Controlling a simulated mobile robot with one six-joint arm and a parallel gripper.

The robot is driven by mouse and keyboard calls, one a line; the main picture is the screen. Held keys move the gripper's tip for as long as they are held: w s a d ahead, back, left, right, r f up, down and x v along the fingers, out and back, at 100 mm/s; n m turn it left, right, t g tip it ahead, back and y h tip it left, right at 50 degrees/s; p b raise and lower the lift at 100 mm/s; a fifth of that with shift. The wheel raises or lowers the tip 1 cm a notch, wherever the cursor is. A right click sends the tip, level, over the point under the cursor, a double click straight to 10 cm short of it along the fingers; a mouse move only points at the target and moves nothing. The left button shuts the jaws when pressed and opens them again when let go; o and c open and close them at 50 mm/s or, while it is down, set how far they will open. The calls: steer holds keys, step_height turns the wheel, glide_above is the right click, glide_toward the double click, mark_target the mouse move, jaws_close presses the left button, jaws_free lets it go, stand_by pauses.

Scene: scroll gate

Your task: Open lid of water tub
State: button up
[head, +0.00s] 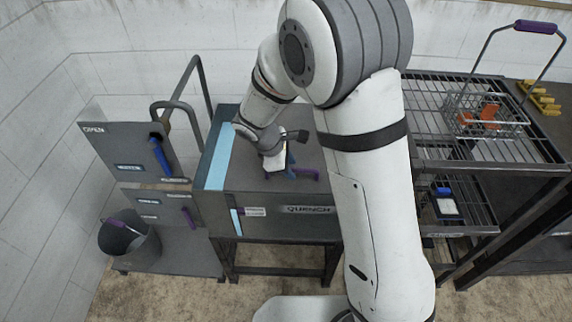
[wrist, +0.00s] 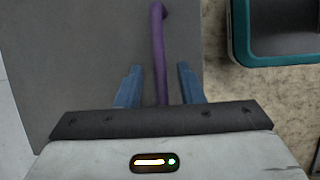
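The water tub is a dark grey box marked QUENCH (head: 285,222) on a dark stand, left of centre in the head view. Its flat grey lid (head: 236,178) is down on top, with a light-blue strip (head: 216,158) along the left side. A purple bar handle (head: 309,174) is on the lid; it also shows upright in the wrist view (wrist: 158,45). My gripper (head: 290,172) is low over the lid at the handle. In the wrist view its blue fingers (wrist: 158,85) are open on both sides of the handle, with a gap on each side.
A bucket (head: 130,242) is at far left. A rack with a wire basket (head: 470,118) stands right. A teal-rimmed object (wrist: 240,45) shows in the wrist view.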

steer(key=shift+c, duration=0.2)
jaws_close()
